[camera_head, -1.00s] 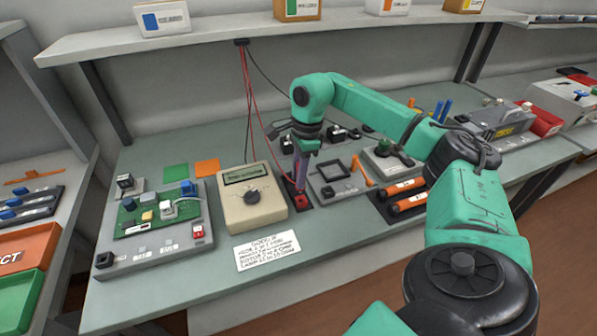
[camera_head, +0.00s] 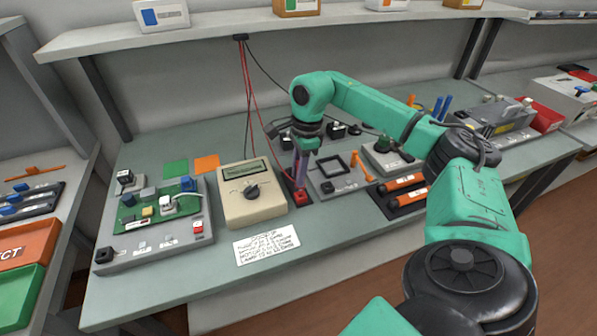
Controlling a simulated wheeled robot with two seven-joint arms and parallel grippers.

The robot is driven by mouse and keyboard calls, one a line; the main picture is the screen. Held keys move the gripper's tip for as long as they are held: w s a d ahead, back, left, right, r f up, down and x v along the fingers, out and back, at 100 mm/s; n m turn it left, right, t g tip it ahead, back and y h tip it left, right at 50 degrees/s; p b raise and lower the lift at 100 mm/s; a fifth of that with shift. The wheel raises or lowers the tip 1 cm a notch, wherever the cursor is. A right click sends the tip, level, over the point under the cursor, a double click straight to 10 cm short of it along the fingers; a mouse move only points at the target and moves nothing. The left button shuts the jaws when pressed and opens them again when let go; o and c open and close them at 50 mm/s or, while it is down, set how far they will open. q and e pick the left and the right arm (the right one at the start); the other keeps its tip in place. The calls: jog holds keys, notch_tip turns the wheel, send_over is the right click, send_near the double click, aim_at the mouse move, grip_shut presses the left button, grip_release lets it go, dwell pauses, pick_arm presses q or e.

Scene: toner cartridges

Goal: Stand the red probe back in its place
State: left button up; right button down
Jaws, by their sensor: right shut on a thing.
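My right gripper (camera_head: 301,180) points straight down over the bench, just right of the multimeter (camera_head: 252,195). It is shut on the red probe, which is mostly hidden between the fingers. A red lead hangs from the shelf and runs down to the fingers. Directly below the fingertips is a small red holder (camera_head: 301,198) on a dark pad. I cannot tell whether the probe's tip is inside the holder or just above it. My left gripper is not in view.
A grey fixture with a green circuit board (camera_head: 153,207) stands left of the multimeter. A white note card (camera_head: 266,244) lies in front. Orange-banded cylinders (camera_head: 404,182) and a grey plate with a black frame (camera_head: 330,166) lie to the right. A shelf (camera_head: 220,33) overhangs the back.

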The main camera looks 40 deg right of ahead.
jog(key=shift+f, duration=0.15)
jog(key=shift+f+b, duration=0.6)
jog(key=shift+f, duration=0.25)
jog(key=shift+f+b, duration=0.4)
jog(key=shift+f, duration=0.35)
dwell(0.8)
jog(key=c, duration=0.6)
grip_release()
jog(key=shift+r, duration=0.1)
jog(key=shift+d+r, duration=0.1)
jog(key=shift+r, duration=0.3)
jog(key=r, duration=0.4)
jog(key=d+r, duration=0.1)
jog(key=r, duration=0.8)
jog(key=shift+s+d+r+p, duration=0.25)
jog(key=shift+s+d+p, duration=0.05)
jog(key=shift+s, duration=0.05)
